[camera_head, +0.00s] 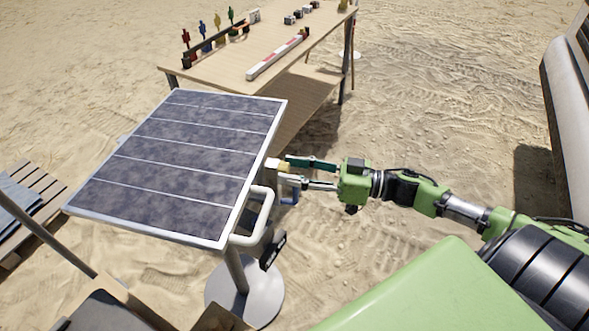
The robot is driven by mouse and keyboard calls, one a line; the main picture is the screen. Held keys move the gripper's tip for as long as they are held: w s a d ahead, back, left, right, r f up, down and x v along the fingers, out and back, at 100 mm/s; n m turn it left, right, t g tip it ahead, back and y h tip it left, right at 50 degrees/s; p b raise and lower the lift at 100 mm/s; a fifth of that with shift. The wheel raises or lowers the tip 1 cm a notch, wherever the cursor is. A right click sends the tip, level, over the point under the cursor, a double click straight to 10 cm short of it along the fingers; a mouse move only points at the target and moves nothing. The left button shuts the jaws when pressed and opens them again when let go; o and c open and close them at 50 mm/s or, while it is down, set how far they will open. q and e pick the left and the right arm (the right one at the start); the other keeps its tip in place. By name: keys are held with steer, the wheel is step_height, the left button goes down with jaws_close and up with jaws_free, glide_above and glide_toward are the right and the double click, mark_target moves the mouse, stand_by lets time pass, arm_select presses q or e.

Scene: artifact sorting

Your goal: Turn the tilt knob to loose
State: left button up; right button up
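A tilted solar panel (185,150) with a pale frame stands on a post with a round metal base (262,298). A white handle (262,222) runs along its right edge. Small yellow and white parts (278,165) sit at that edge, near the handle's upper end; which of them is the tilt knob, and its setting, I cannot tell. My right gripper (290,172) reaches in from the right beside these parts, its two fingers spread apart. Whether a fingertip touches them is unclear. A small blue part (289,191) shows just below the fingers. My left gripper is not in view.
A wooden table (230,73) stands behind the panel, with coloured figures, a red-and-white bar (275,58) and small blocks. A dark block (272,251) hangs below the handle. Pallets (35,190) lie at the left. Open sand lies right of the table.

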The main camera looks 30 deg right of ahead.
steer(key=c, duration=1.1)
steer(key=shift+c, duration=0.2)
steer(key=shift+o, duration=0.2)
steer(key=n+p, duration=0.1)
steer(key=n, duration=0.6)
steer(key=shift+n+p, duration=0.3)
steer(key=shift+p, duration=0.1)
steer(key=n, duration=0.4)
steer(key=shift+n, duration=0.3)
steer(key=n+b, duration=0.1)
steer(key=n, duration=0.4)
steer(key=shift+n, duration=0.3)
